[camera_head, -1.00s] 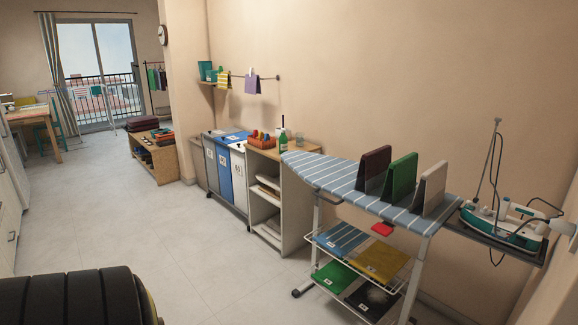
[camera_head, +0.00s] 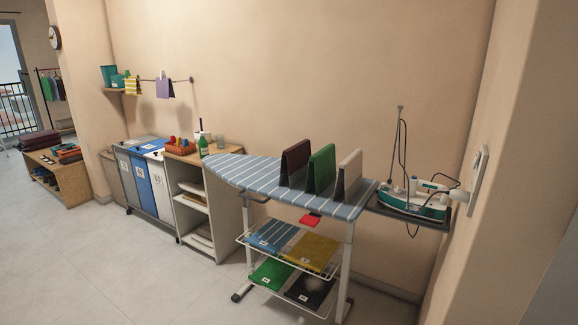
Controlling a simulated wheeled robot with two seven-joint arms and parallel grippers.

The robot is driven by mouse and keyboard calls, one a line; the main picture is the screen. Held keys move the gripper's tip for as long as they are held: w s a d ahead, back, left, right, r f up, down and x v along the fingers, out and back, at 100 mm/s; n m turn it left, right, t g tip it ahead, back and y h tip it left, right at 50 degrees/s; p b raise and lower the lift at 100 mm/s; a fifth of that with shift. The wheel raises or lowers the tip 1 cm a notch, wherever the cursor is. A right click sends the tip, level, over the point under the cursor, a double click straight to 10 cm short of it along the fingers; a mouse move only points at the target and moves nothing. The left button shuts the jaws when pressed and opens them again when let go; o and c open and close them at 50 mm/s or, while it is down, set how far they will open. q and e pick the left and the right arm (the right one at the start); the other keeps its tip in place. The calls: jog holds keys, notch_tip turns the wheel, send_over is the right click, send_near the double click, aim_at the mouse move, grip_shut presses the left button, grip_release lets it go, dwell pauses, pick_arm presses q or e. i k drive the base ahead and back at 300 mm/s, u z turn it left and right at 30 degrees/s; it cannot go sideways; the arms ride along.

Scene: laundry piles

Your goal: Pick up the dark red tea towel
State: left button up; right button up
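The dark red tea towel (camera_head: 295,161) stands folded upright on the striped ironing board (camera_head: 240,174). It is the leftmost of three folded cloths there. A green cloth (camera_head: 321,168) stands just right of it, and a light grey-beige cloth (camera_head: 349,176) stands right of the green one. Neither of my grippers shows in the head view.
An iron (camera_head: 415,203) rests on a stand at the board's right end. Shelves under the board hold several folded cloths, including a yellow one (camera_head: 312,251). A wooden shelf unit (camera_head: 222,207) and bins (camera_head: 156,184) stand left. The floor (camera_head: 120,265) at front left is clear.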

aim_at(294, 160)
jog(key=i, duration=1)
jog(key=u, duration=0.1)
